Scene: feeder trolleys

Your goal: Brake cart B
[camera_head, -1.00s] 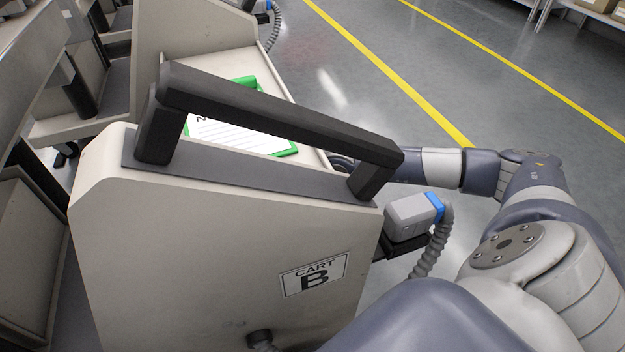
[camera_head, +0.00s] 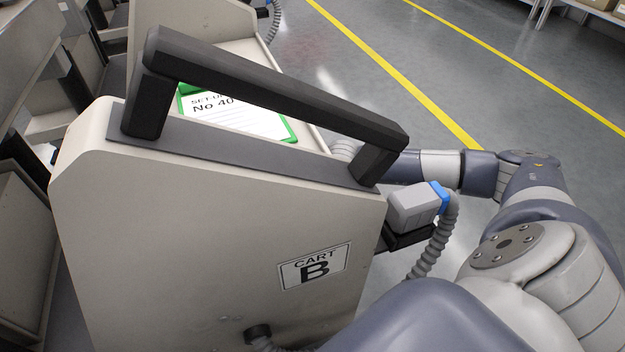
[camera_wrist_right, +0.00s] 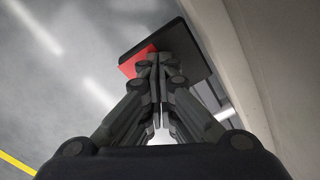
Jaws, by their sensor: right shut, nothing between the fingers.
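Cart B (camera_head: 200,230) stands close in front of me, a beige panel with a "CART B" label (camera_head: 315,267) and a black handle (camera_head: 270,95) on top. My right arm reaches along the cart's right side; its gripper is hidden behind the cart in the head view. In the right wrist view my right gripper (camera_wrist_right: 160,62) is shut and empty. Its fingertips are at a red part (camera_wrist_right: 135,62) on a dark plate (camera_wrist_right: 185,50) beside the cart's side wall (camera_wrist_right: 265,60); I cannot tell whether they touch. My left gripper is not in view.
A green-edged clipboard (camera_head: 235,117) lies on the cart behind the handle. A grey connector with a blue collar (camera_head: 415,203) and ribbed hose sticks out at the cart's right side. Other machinery stands close at left. Open floor with yellow lines (camera_head: 400,80) lies to the right.

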